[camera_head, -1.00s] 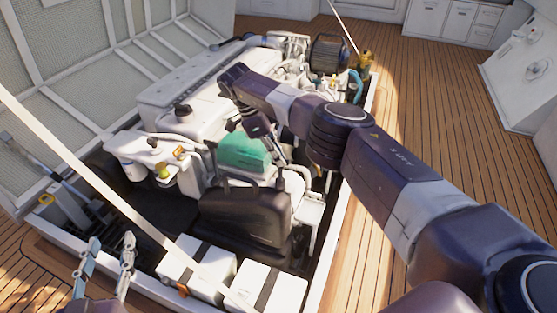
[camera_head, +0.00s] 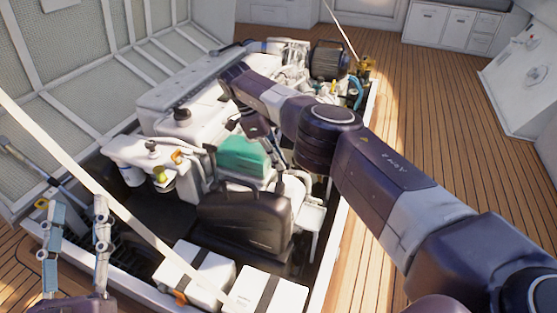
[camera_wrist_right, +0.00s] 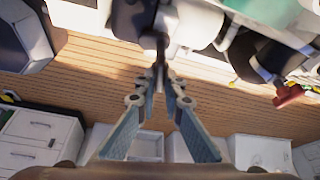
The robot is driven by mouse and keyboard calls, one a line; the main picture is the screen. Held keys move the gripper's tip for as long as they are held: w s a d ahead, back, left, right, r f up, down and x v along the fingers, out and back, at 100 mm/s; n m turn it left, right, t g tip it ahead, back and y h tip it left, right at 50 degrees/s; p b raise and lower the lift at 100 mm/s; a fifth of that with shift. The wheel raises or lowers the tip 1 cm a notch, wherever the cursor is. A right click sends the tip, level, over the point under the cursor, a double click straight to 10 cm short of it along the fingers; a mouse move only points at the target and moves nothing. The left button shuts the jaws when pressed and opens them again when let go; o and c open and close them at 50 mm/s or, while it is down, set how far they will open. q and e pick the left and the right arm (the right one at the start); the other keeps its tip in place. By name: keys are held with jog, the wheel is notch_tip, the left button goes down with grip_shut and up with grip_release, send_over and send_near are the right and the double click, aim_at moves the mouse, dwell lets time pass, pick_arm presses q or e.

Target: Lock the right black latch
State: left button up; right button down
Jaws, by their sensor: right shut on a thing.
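The right black latch (camera_head: 280,184) stands at the right end of the green block, above the dark case, in the head view. My right gripper (camera_head: 277,153) reaches down to its top and is partly hidden by my own arm. In the right wrist view the fingers of my right gripper (camera_wrist_right: 160,72) come together on a dark upright bar, the latch (camera_wrist_right: 161,47). The other black latch (camera_head: 211,160) stands at the left of the green block. My left gripper (camera_head: 78,207) is open and empty at the lower left, with its fingers apart.
The dark case (camera_head: 245,218) and green block (camera_head: 238,155) sit inside the engine hatch. White boxes with dark straps (camera_head: 265,292) stand at the front. A pale diagonal strut (camera_head: 95,185) crosses between my left gripper and the engine. Wooden deck (camera_head: 445,130) is free at right.

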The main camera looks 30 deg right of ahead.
jog(key=c, duration=2)
grip_release()
jog(key=shift+c, duration=0.2)
notch_tip(320, 180, up, 10)
